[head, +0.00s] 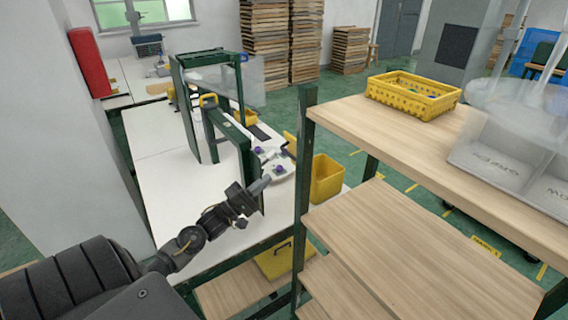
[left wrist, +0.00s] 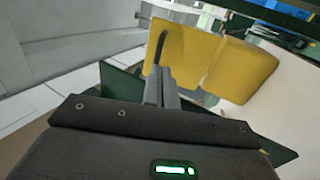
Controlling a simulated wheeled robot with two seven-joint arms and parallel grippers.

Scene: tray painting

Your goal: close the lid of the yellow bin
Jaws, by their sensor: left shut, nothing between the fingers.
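A yellow bin (head: 327,180) with an open top stands at the right edge of the white table. A second yellow bin (head: 272,264) with a dark handle sits low, under the table edge, partly hidden by the shelf post. In the left wrist view, two yellow panels (left wrist: 190,58) meet at an angle ahead of the fingers, with a dark curved handle on the left one. I cannot tell which bin they belong to. My left gripper (head: 263,183) is shut and empty above the table edge, in front of a green panel; its fingers show in the left wrist view (left wrist: 160,88). My right gripper is out of view.
A wooden shelf (head: 390,125) with a green post (head: 302,190) stands close on the right, bearing a yellow crate (head: 405,102) and a grey labelled tray (head: 490,160). Green frames (head: 205,110) stand on the white table (head: 150,130). The table's near left part is clear.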

